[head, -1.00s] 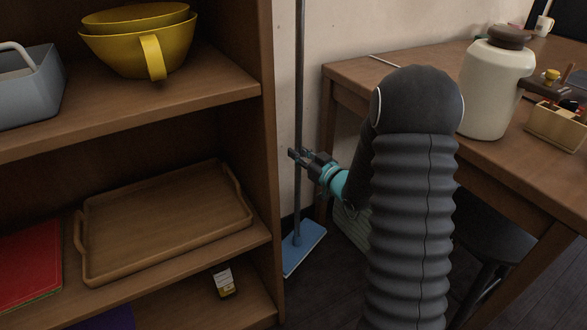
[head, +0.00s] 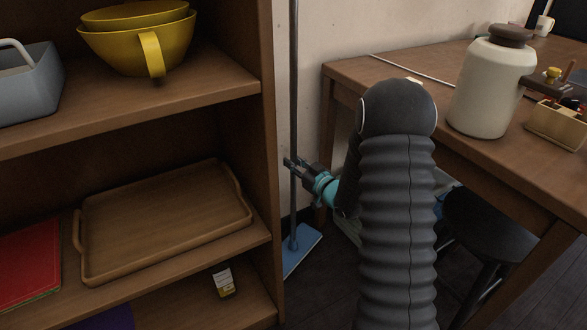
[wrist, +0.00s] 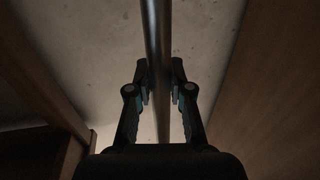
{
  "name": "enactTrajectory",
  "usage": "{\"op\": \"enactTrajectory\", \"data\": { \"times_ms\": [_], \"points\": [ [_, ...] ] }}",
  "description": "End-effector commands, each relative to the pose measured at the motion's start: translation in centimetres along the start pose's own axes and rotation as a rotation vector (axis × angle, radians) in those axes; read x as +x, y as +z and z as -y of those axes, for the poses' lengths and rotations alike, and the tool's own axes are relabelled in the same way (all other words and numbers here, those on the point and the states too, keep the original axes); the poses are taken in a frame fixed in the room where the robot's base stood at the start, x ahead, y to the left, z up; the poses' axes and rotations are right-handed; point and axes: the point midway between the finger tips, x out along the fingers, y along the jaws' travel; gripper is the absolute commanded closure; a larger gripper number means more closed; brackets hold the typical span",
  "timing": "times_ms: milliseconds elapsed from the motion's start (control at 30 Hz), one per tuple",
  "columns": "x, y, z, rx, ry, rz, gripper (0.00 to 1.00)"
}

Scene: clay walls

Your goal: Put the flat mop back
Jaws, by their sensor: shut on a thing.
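The flat mop (head: 294,120) stands upright in the gap between the shelf unit and the table, with a long dark grey pole and a flat blue head (head: 302,252) on or very near the floor. My gripper (head: 291,166) is shut on the mop's pole, at about mid-height in the head view. In the wrist view the pole (wrist: 158,50) runs between the two fingers (wrist: 160,95). The left part of the blue head is hidden behind the side of the shelf unit.
The wooden shelf unit (head: 268,200) stands close on the left, holding a tray (head: 165,220) and yellow bowls (head: 140,45). The wooden table (head: 400,75) on the right bears a cream jar (head: 485,90). A dark stool (head: 485,225) stands under the table.

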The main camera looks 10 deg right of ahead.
Motion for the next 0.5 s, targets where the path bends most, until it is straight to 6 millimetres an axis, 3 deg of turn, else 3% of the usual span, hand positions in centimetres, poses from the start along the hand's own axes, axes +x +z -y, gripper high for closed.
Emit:
{"op": "enactTrajectory", "data": {
  "times_ms": [167, 500],
  "points": [
    [0.3, 1.9, 0.0, 0.0, 0.0, -0.004, 1.0],
    [0.4, 2.1, 0.0, -0.001, 0.0, -0.004, 1.0]
  ]
}}
